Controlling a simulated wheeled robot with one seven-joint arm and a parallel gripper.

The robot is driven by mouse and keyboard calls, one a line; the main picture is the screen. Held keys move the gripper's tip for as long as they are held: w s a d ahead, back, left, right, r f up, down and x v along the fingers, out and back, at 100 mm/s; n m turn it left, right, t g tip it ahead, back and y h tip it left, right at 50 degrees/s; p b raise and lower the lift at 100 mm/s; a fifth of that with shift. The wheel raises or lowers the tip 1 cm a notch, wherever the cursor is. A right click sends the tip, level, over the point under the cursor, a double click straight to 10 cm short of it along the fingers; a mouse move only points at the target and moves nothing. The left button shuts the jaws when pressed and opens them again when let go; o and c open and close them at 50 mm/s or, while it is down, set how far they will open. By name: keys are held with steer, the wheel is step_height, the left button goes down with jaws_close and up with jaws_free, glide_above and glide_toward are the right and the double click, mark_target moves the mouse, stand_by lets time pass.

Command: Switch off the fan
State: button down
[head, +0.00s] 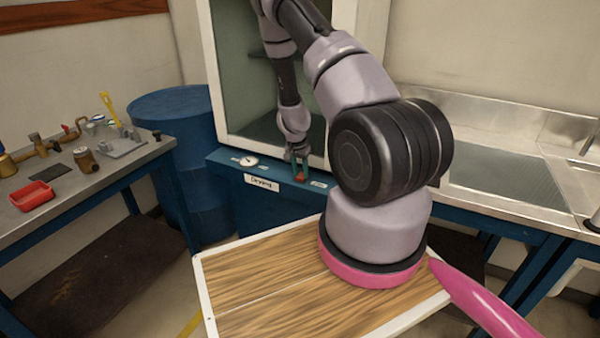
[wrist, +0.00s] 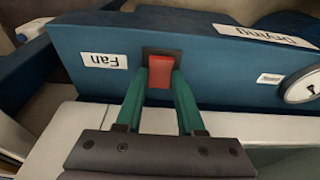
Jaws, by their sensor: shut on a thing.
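The fan switch is a red rocker (wrist: 160,71) in a dark frame on the blue panel of the drying cabinet, beside a white "Fan" label (wrist: 104,60). In the head view the red switch (head: 300,177) shows small at my gripper's tips. My gripper (wrist: 160,90) has its two green fingers on either side of the red switch, shut on it. In the head view my gripper (head: 298,162) reaches down to the panel's top edge. Whether the switch is on or off cannot be told.
A dial gauge (wrist: 300,85) and a "Drying" label (wrist: 262,36) are on the same blue panel (wrist: 215,70). The open cabinet (head: 221,70) stands behind. A workbench with a red tray (head: 33,196) is at left, a blue drum (head: 170,103) behind it, a steel sink counter (head: 500,175) at right.

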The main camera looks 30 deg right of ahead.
mark_target(299, 178)
steer(key=shift+d+g+y, duration=0.1)
steer(key=shift+g+y, duration=0.2)
steer(key=shift+y, duration=0.1)
steer(key=c, duration=0.5)
jaws_free()
steer(key=shift+w, duration=0.1)
steer(key=shift+r, duration=0.15)
steer(key=r, duration=0.7)
steer(key=s+a+r, duration=0.1)
steer(key=r, duration=0.2)
steer(key=shift+r, duration=0.2)
steer(key=shift+a+r, duration=0.1)
